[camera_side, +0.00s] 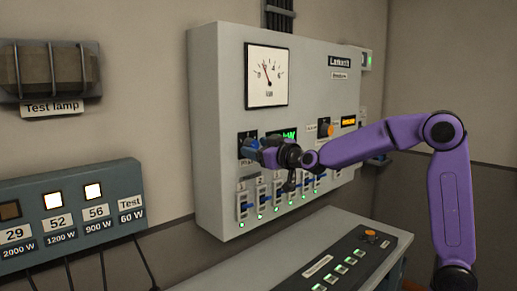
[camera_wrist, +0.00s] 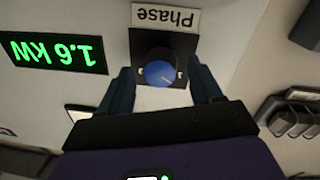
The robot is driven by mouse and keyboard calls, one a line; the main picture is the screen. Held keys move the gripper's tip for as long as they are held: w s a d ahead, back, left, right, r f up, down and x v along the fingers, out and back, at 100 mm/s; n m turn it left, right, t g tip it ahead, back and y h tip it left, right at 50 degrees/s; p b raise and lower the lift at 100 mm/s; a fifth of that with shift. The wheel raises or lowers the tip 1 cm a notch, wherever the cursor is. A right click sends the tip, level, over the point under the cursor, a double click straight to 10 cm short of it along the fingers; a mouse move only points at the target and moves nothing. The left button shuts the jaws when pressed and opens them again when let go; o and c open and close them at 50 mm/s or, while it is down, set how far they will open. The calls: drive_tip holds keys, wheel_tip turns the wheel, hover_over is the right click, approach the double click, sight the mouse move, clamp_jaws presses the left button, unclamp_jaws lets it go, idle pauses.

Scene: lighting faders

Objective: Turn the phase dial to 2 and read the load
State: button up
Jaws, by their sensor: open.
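The phase dial (camera_wrist: 160,73) is a round blue knob on a black plate under an upside-down "Phase" label (camera_wrist: 166,17) in the wrist view. Its white pointer mark points to the lower right there; I cannot read its position number. My gripper (camera_wrist: 161,70) is open, one finger on each side of the dial, with no clear contact. In the side view my gripper (camera_side: 256,149) is at the panel and mostly hides the dial. A green display (camera_wrist: 56,52) beside the dial appears upside down and reads 1.6 kW.
The grey panel (camera_side: 215,120) carries a needle meter (camera_side: 267,76), an orange knob (camera_side: 327,130) and a row of blue-handled faders (camera_side: 262,192) below my gripper. A sloped desk (camera_side: 220,270) stands below.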

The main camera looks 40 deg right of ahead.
drive_tip(key=c, duration=1.1)
drive_tip(key=shift+o, duration=0.2)
drive_tip(key=shift+m, duration=0.3)
drive_tip(key=m, duration=1)
drive_tip(key=shift+r+m+g+y, duration=0.1)
drive_tip(key=shift+m+g+y, duration=0.2)
drive_tip(key=o, duration=1.1)
drive_tip(key=shift+c, duration=0.2)
